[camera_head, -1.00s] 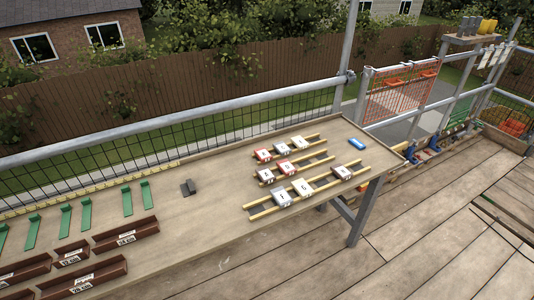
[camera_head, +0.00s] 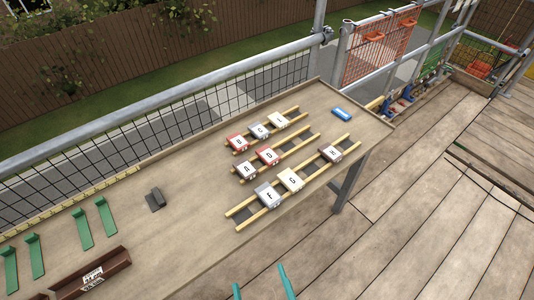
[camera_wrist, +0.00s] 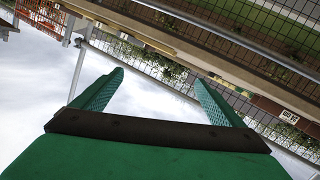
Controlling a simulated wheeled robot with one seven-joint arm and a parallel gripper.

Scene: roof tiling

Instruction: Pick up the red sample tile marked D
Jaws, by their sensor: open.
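The red sample tile marked D (camera_head: 267,156) sits on the middle pair of wooden battens on the workbench, to the right of the tile marked A (camera_head: 246,170). Its letter is small but looks like a D. My gripper (camera_head: 262,285) shows as two green fingertips at the bottom edge of the head view, beyond the bench's near edge and well short of the tile. In the wrist view my gripper (camera_wrist: 159,80) is open, with nothing between its fingers. The tile is not in the wrist view.
Another red tile (camera_head: 237,142) stands in the back row beside a grey tile (camera_head: 259,131) and a cream tile (camera_head: 278,121). The front row holds tiles F (camera_head: 267,195), G (camera_head: 291,180) and one farther right (camera_head: 331,153). A blue object (camera_head: 342,113) and a dark block (camera_head: 155,199) lie on the bench.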

